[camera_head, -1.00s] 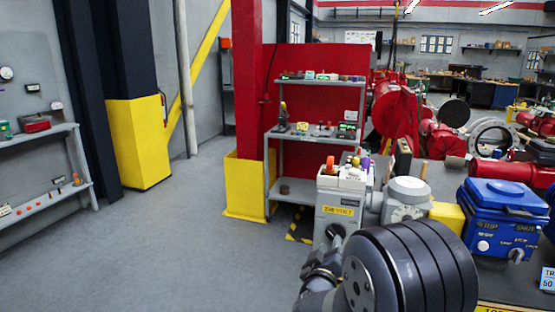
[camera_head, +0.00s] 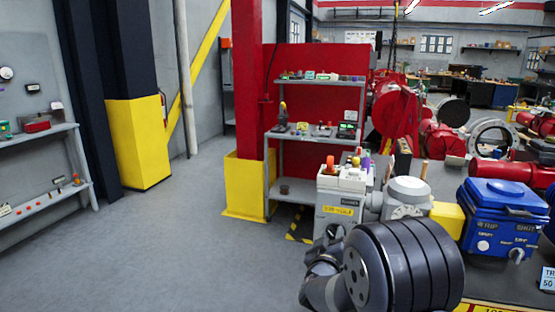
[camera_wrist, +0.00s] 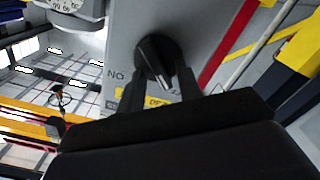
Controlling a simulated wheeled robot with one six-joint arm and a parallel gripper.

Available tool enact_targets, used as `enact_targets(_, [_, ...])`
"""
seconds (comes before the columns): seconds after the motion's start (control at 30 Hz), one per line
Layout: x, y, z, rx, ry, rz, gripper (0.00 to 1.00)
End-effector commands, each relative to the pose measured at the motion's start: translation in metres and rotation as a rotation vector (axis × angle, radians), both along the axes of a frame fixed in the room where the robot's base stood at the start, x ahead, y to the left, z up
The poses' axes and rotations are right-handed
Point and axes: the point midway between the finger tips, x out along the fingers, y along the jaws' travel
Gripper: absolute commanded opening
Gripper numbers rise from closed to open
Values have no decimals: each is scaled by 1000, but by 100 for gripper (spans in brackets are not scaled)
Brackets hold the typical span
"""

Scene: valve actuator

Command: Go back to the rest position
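In the wrist view a black rotary knob (camera_wrist: 157,58) stands on the grey face of the actuator, with a yellow label beside it. My gripper (camera_wrist: 159,76) shows two dark fingers standing apart, one on each side of the knob's lower part. I cannot tell whether they touch it. In the head view the grey actuator (camera_head: 340,205) has a white top with orange, yellow and purple parts, and its knob (camera_head: 333,232) is partly covered by my arm. My dark, ribbed arm link fills the lower middle, and the gripper's fingers are hidden there.
A grey shelf rack (camera_head: 314,140) stands behind, beside a red post with a yellow base (camera_head: 243,190). The floor (camera_head: 170,255) to the left is clear.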

Motion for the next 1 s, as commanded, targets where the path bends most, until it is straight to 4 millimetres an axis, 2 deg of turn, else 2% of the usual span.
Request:
enact_targets(0.3, [-1, -2, -1, 264, -86, -1, 34])
enact_targets(0.5, [-2, -3, 0, 377, -123, -1, 34])
enact_targets(1.0, [-2, -4, 2, 425, -140, -1, 34])
